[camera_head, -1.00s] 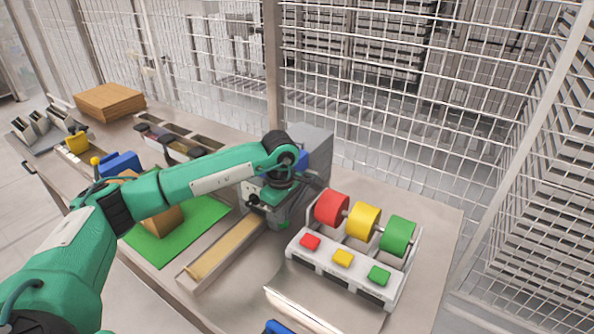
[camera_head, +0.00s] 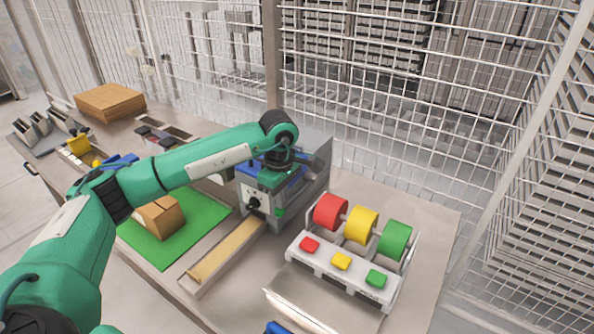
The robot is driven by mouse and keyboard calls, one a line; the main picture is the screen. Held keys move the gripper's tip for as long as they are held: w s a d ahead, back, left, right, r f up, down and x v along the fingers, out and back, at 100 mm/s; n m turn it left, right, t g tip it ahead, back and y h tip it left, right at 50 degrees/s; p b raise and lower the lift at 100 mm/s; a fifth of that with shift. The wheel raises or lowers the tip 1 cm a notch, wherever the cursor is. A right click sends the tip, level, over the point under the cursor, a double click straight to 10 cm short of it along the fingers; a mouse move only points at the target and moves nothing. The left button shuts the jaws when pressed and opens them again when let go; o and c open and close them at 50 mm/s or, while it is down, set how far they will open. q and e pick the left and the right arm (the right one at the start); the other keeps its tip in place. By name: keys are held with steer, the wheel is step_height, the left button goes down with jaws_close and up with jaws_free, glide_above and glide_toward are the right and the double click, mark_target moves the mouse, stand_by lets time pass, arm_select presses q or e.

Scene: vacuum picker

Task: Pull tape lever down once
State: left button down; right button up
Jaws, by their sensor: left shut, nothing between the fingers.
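The grey tape machine (camera_head: 255,190) stands at the back middle of the table, with blue parts on top and a black knob (camera_head: 254,203) on its front. My left arm reaches in from the left, and its wrist is over the machine. My left gripper (camera_head: 279,180) is shut and empty, pointing down close to the machine's upper right part. Its fingertips are hard to make out. A small green piece (camera_head: 279,212) shows low at the machine's front right. I cannot tell for sure which part is the tape lever, or whether the gripper touches it. My right gripper is not in view.
A stand with red, yellow and green rolls (camera_head: 362,224) and matching buttons is right of the machine. A wooden-coloured chute (camera_head: 225,250) runs from its front. A cardboard box (camera_head: 160,216) sits on a green mat (camera_head: 172,246). Flat cardboard (camera_head: 110,101) lies back left. Wire fencing stands behind.

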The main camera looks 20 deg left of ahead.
arm_select(q)
step_height(320, 180, up, 8)
steer(key=w+p, duration=0.2)
steer(key=shift+w+d+f+p, duration=0.15)
steer(key=shift+w+f+p, duration=0.1)
steer(key=shift+p, duration=0.15)
step_height(320, 180, up, 6)
steer(key=p, duration=0.2)
stand_by(0.7)
stand_by(1.3)
